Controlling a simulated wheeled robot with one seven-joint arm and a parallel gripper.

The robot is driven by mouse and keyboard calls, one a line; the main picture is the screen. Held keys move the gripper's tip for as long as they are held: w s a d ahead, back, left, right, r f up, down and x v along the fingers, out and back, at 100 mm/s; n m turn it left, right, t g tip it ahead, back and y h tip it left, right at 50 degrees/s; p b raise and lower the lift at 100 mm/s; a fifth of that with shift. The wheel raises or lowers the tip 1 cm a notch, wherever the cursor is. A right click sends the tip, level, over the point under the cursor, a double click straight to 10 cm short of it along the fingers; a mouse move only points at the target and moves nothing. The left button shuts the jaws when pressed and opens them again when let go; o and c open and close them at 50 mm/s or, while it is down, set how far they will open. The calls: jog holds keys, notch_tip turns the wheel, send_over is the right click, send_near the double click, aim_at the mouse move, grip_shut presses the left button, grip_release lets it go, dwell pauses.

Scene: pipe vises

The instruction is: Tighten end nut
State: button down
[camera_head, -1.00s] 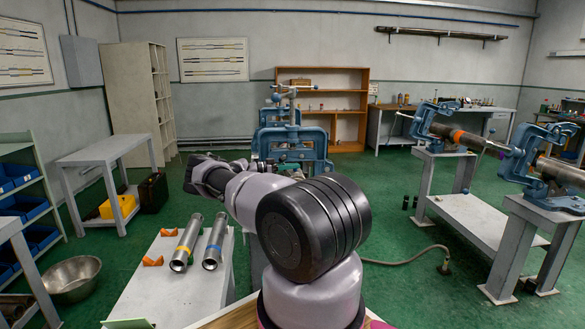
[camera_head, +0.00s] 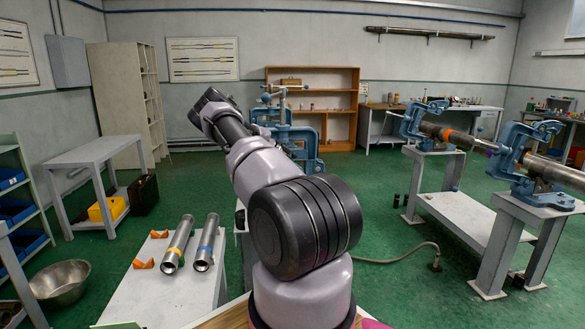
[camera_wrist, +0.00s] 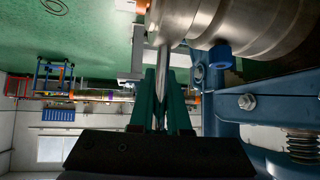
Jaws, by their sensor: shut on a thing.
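In the wrist view my gripper (camera_wrist: 162,78) has its two teal fingers closed on a slim steel bar (camera_wrist: 164,42). The bar runs up from the fingertips beside a wide, stepped round steel part (camera_wrist: 258,28). I cannot tell whether this part is the end nut, or whether the bar touches it. A blue vise frame (camera_wrist: 225,95) with a bolt stands close to the right of the fingers. In the head view a blue vise (camera_head: 302,150) stands behind my arm, which hides much of it. My gripper cannot be made out there.
Two steel pipes with a yellow band (camera_head: 178,245) and a blue band (camera_head: 206,243) lie on a grey bench (camera_head: 150,295) beside orange pieces (camera_head: 144,264). More blue vises (camera_head: 535,165) hold a long pipe at right. A metal bowl (camera_head: 62,282) sits on the floor.

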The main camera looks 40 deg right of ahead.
jog(key=d+f+t+y, duration=0.1)
jog(key=s+f+y, duration=0.1)
jog(key=y, duration=0.1)
jog(key=shift+s+d+t+y, duration=0.15)
jog(key=shift+d+t+y, duration=0.15)
jog(key=shift+d+t, duration=0.1)
jog(key=shift+s+d+f, duration=0.15)
jog(key=shift+s, duration=0.05)
jog(key=c, duration=0.9)
grip_release()
jog(key=shift+d, duration=0.1)
jog(key=shift+w, duration=0.1)
